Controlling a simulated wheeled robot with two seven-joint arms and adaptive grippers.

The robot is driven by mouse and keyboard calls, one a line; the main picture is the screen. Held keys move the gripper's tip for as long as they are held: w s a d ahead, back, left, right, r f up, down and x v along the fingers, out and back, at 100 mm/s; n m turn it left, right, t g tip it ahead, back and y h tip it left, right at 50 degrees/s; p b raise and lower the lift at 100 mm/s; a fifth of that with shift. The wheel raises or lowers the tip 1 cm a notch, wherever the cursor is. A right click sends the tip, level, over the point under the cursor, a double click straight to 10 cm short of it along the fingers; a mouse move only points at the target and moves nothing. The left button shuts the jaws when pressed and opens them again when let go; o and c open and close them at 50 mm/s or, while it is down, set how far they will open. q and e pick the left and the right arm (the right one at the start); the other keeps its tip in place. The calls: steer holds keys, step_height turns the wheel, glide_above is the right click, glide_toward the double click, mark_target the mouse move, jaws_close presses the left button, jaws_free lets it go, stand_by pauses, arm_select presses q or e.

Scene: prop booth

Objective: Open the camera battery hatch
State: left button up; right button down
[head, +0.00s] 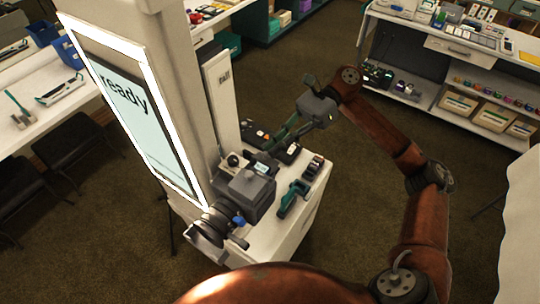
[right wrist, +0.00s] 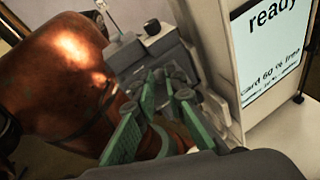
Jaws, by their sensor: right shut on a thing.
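The grey camera (head: 248,192) stands on the white counter, its lens (head: 212,228) facing the lower left and a small lit screen (head: 262,168) at its far side. It also shows in the right wrist view (right wrist: 150,48). My right gripper (head: 270,147) reaches in from the upper right, its green fingers at the far side of the camera. In the right wrist view the fingertips (right wrist: 165,92) are closed together close against the camera body. The battery hatch is not clearly distinguishable; what is pinched is small and mostly hidden by the fingers. My left gripper is not in view.
A tall pillar with a lit "ready" screen (head: 140,115) rises left of the camera. A teal-handled tool (head: 292,198) and dark gadgets (head: 313,168) lie on the white counter (head: 285,235) right of the camera. Shelves stand at the upper right; open carpet lies between.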

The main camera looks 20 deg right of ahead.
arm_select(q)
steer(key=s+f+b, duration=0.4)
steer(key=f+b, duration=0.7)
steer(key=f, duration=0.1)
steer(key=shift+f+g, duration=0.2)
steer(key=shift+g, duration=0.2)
arm_select(e)
steer(key=w+d+f+m+g+y, duration=0.2)
steer(key=d+f+m+y, duration=0.1)
steer(key=y, duration=0.8)
steer(key=shift+w+f+m, duration=0.25)
steer(key=shift+f+m, duration=0.65)
steer(key=shift+f, duration=0.15)
steer(key=shift+d, duration=0.1)
steer(key=c, duration=2.1)
jaws_free()
steer(key=shift+o, duration=0.8)
